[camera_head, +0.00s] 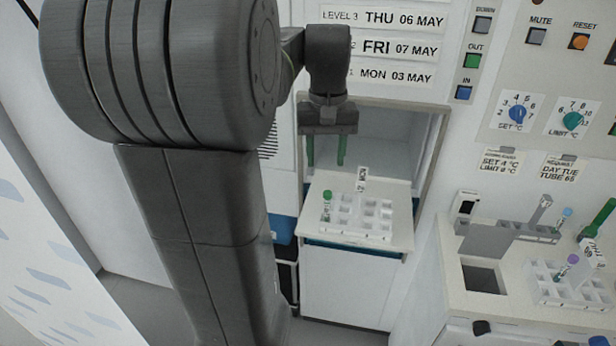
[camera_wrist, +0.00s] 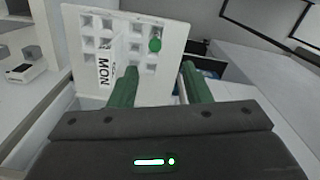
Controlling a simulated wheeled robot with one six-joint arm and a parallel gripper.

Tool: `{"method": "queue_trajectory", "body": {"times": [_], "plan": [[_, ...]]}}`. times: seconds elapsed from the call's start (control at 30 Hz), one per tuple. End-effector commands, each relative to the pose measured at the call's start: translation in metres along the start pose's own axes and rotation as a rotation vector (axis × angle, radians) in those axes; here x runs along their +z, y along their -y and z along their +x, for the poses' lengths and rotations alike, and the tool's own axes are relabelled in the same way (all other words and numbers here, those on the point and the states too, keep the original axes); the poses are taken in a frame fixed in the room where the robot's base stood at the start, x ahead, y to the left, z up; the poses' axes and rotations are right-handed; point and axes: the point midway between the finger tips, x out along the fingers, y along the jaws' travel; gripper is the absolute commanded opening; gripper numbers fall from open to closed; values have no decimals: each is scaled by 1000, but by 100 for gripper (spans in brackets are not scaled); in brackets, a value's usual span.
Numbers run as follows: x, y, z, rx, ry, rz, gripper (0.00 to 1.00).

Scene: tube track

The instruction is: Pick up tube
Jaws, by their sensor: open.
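A tube with a green cap (camera_head: 327,196) stands in the left part of a white rack (camera_head: 352,233) on the pulled-out shelf. In the wrist view its green cap (camera_wrist: 155,45) shows from above, with the white rack (camera_wrist: 150,15) around it. My gripper (camera_head: 326,160) is open and empty, with its green fingers pointing down above and behind the rack in the head view. In the wrist view the fingers (camera_wrist: 158,80) are apart, and the cap lies beyond them, between their tips and nearer the left one. Nothing touches the tube.
A small MON sign (camera_head: 362,180) stands at the rack. The shelf (camera_head: 402,200) comes out of an open cabinet bay (camera_head: 434,125) with side walls close by.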

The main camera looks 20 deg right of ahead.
Motion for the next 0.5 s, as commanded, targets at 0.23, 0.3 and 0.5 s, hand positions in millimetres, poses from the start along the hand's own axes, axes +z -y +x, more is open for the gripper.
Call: {"method": "queue_trajectory", "body": {"times": [0.23, 0.3, 0.5], "plan": [[-1, -3, 28, -4, 7, 3, 44], [-1, -3, 42, -4, 7, 3, 44], [-1, -3, 74, -4, 4, 3, 44]]}}
